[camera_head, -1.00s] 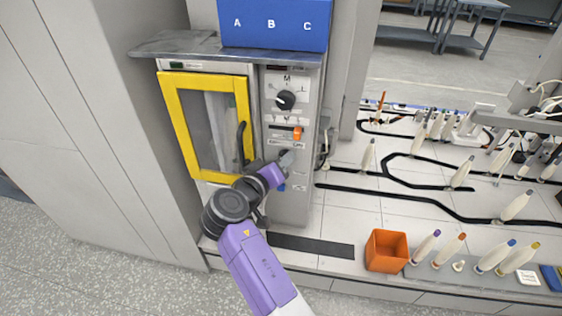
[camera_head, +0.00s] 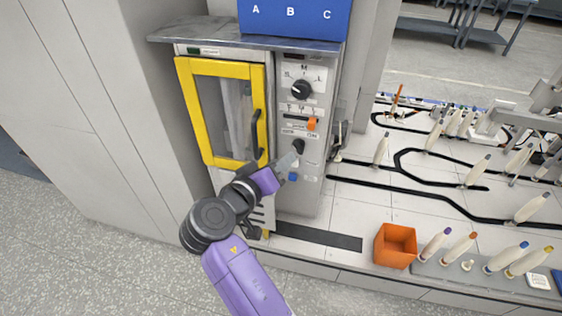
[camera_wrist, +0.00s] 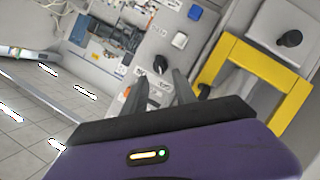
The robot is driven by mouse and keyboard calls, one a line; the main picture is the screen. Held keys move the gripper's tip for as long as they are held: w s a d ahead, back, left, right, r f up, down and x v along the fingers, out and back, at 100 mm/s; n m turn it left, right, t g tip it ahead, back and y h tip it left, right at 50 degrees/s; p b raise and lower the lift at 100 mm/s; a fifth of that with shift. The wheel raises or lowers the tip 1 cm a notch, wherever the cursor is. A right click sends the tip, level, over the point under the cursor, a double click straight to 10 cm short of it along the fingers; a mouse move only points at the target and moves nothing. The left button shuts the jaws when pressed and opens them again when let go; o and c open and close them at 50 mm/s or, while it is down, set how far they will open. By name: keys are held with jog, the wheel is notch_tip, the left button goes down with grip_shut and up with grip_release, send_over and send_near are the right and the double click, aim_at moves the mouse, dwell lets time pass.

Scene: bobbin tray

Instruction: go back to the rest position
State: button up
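My gripper (camera_head: 290,161) is in front of the control panel (camera_head: 309,182) of the machine, just right of the yellow-framed door (camera_head: 187,103). In the wrist view, my gripper's two dark fingers (camera_wrist: 160,92) stand apart with the panel showing between them. They hold nothing. The purple wrist housing fills the lower part of that view. A black knob (camera_head: 299,146) sits close to the fingertips in the head view; I cannot tell whether they touch it. The door looks shut.
A blue box marked A, B, C (camera_head: 300,18) stands on the machine's grey top (camera_head: 235,40). An orange bin (camera_head: 395,247) and several bobbins stand on the right. A tall grey cabinet (camera_head: 75,80) is at left. Open floor (camera_head: 130,270) lies in front.

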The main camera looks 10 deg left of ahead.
jog(key=shift+f, duration=0.1)
jog(key=s+d+f+n+g+y, duration=0.1)
jog(key=s+d+f, duration=0.25)
jog(key=f, duration=0.25)
jog(key=s+d+f+y, duration=0.2)
jog(key=d+f, duration=0.2)
jog(key=f, duration=0.3)
jog(key=s+d+f+g+y+p, duration=0.1)
jog(key=s+d+f, duration=0.25)
jog(key=s, duration=0.35)
jog(key=s+d+f+y+p, duration=0.1)
jog(key=s+d+f, duration=0.2)
jog(key=s+d, duration=0.3)
jog(key=s+d+r+m+y, duration=0.1)
jog(key=s+d+r, duration=0.25)
jog(key=s, duration=0.35)
jog(key=s+d+r+m, duration=0.2)
jog(key=s+d, duration=0.2)
jog(key=s, duration=0.4)
jog(key=s+d+r+m+t+h+p, duration=0.1)
jog(key=s+d+r, duration=0.2)
jog(key=s+r, duration=0.2)
jog(key=s+d+r+m+t+p, duration=0.1)
jog(key=s+r, duration=0.4)
jog(key=r, duration=0.5)
jog(key=shift+d+m+t+h, duration=0.4)
jog(key=shift+d+m+t, duration=0.15)
jog(key=shift+d, duration=0.65)
jog(key=shift+r, duration=0.15)
